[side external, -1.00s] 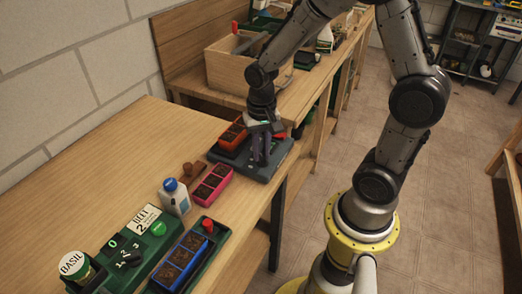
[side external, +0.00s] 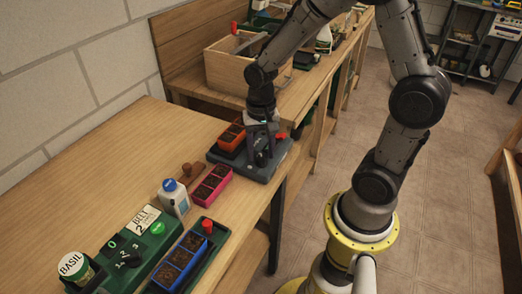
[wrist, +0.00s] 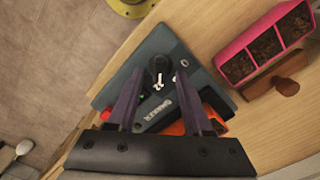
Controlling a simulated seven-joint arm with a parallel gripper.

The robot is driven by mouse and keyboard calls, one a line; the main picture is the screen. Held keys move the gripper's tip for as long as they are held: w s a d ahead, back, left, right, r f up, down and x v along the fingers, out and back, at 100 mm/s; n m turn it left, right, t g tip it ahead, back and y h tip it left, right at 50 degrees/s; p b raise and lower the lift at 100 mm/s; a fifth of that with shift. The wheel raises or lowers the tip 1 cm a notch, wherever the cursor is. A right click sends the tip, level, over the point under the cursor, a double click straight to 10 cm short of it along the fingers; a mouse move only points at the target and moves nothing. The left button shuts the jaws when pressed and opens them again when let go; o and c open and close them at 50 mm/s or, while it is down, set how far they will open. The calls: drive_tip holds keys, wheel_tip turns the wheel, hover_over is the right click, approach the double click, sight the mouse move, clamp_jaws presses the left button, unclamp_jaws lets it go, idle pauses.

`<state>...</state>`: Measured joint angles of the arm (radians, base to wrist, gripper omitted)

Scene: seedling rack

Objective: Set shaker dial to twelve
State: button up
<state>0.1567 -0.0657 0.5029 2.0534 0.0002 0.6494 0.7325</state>
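The shaker (side external: 275,172) is a dark blue-grey slab at the bench's right edge; it also shows in the wrist view (wrist: 128,80). An orange tray (side external: 230,137) sits on it, partly hidden by my gripper in the wrist view. My gripper (side external: 263,158) points down over the shaker. In the wrist view its two dark fingers (wrist: 158,78) are apart, with the dial between and just beyond the tips. I cannot tell whether they touch it.
A pink soil tray (side external: 211,185) and a brown wooden stamp (side external: 191,172) lie beside the shaker. A white bottle with blue cap (side external: 174,198) and a green station (side external: 130,250) stand nearer the camera. A wooden crate (side external: 235,72) stands behind. The bench's left middle is clear.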

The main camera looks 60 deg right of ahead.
sight(261, 156)
wheel_tip(261, 156, up, 14)
idle(0.7)
drive_tip(key=shift+f, duration=0.1)
drive_tip(key=s+a+r+n+t, duration=0.1)
drive_tip(key=s+a+n+t, duration=0.1)
drive_tip(key=s+n, duration=0.3)
drive_tip(key=s+a+r+n+t, duration=0.1)
drive_tip(key=s+a+n+t, duration=0.1)
drive_tip(key=s+n, duration=0.3)
drive_tip(key=shift+s+a+r+t, duration=0.25)
drive_tip(key=shift+s+r+t, duration=0.15)
drive_tip(key=shift+s+t, duration=0.6)
